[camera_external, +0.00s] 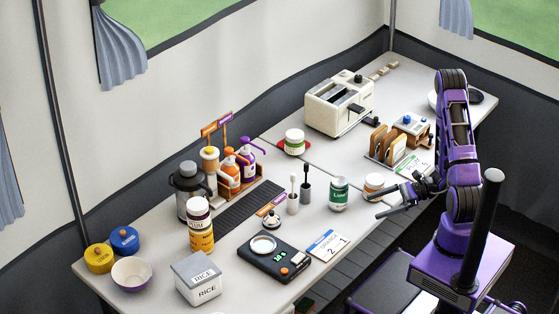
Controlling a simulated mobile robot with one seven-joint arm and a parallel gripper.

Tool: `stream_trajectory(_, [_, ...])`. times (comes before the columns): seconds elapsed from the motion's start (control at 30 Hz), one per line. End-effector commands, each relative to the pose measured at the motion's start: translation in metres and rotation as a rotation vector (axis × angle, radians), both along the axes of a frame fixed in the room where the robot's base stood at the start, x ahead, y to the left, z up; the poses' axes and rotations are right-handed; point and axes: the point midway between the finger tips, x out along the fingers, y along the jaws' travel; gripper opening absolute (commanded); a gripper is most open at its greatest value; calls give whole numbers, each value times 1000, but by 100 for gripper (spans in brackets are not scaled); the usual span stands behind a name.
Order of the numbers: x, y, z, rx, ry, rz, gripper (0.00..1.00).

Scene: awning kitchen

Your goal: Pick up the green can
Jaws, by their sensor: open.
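A clear gap separates the fingertips from the can. All of the can's near side shows.
A white jar with an orange label (374,183) stands just behind my gripper. White and dark brush-like bottles (293,203) stand left of the can. A scale (273,260) and calendar card (327,245) lie in front. A toaster (338,103) stands behind.

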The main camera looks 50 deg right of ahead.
Motion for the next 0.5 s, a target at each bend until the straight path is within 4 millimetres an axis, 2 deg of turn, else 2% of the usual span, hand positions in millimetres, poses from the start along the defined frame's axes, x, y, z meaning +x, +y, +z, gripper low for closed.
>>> stream_trajectory(0.03, [-1, -14, 6, 55, -32, -98, 100])
stream_trajectory(0.1, [-1, -30, 13, 105, -81, -202, 100])
stream_trajectory(0.23, [-2, -51, 21, 154, -143, -330, 100])
stream_trajectory(0.37, [-2, -60, 24, 170, -171, -385, 100])
stream_trajectory(0.5, [12, -52, 25, 173, -177, -387, 100])
